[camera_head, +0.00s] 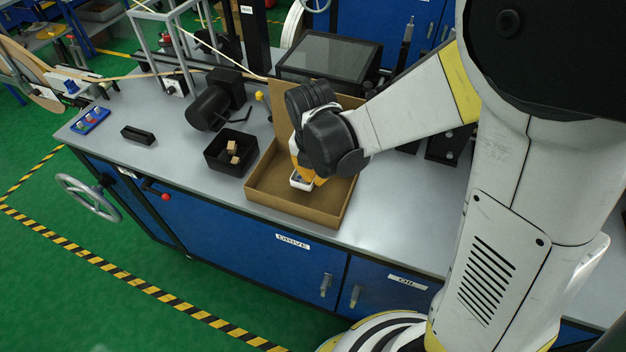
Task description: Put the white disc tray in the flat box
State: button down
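The flat box (272,192) is a shallow open cardboard box on the grey bench top, near its front edge, with a raised flap at its back. The white disc tray (299,182) is a small white-rimmed piece seen inside the box outline, just below my gripper (308,178). The wrist and orange fingers hide part of the tray and the middle of the box. I cannot tell whether the tray touches the box floor, or whether the fingers are closed on it.
A black bin (231,152) with small wooden blocks stands directly left of the box. A black motor (214,103) and a dark-topped case (328,58) stand behind. A black bar (138,135) lies further left. The bench is bare right of the box.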

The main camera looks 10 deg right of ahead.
jog(key=shift+f+b, duration=0.35)
jog(key=shift+f, duration=0.8)
jog(key=shift+f, duration=0.25)
jog(key=c, duration=1.6)
grip_release()
jog(key=shift+r, duration=0.1)
